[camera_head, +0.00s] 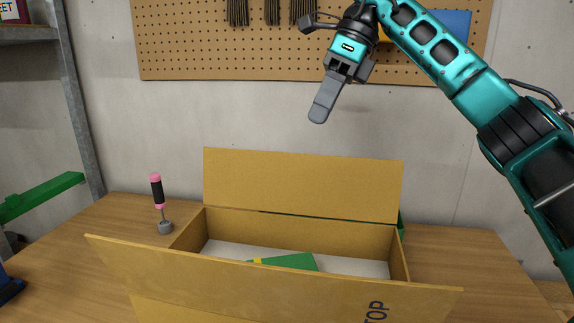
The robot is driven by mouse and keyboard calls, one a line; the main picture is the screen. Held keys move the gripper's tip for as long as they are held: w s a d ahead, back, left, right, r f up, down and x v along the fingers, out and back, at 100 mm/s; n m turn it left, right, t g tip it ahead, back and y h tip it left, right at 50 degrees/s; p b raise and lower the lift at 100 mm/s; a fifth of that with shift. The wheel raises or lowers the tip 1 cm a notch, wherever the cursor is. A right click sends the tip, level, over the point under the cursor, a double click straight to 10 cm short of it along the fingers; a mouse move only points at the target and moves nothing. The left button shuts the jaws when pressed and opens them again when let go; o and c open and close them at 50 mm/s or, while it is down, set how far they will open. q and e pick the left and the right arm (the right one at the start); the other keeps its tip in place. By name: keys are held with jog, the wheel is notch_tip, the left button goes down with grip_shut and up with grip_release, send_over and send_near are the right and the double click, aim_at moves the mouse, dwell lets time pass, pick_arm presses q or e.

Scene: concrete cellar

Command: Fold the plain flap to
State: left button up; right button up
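An open cardboard box (398,262) stands on the wooden table. Its plain back flap (303,186) stands up above the far wall. Inside the box lies a green object (290,262) with a small yellow spot, partly hidden by the front flap. My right gripper (321,112) hangs in the air above and behind the back flap, apart from it. Its fingers overlap in view, so their opening is unclear. My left gripper is not in view.
A screwdriver-like tool (158,203) with a pink and black handle stands left of the box. A green bar (40,196) and a blue object (9,286) are at the left edge. A pegboard (210,55) hangs behind. The table right of the box looks clear.

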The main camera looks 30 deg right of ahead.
aim_at(293, 166)
jog(key=x, duration=1.1)
jog(key=shift+a+f, duration=0.2)
jog(key=shift+f, duration=0.1)
grip_shut()
dwell(0.9)
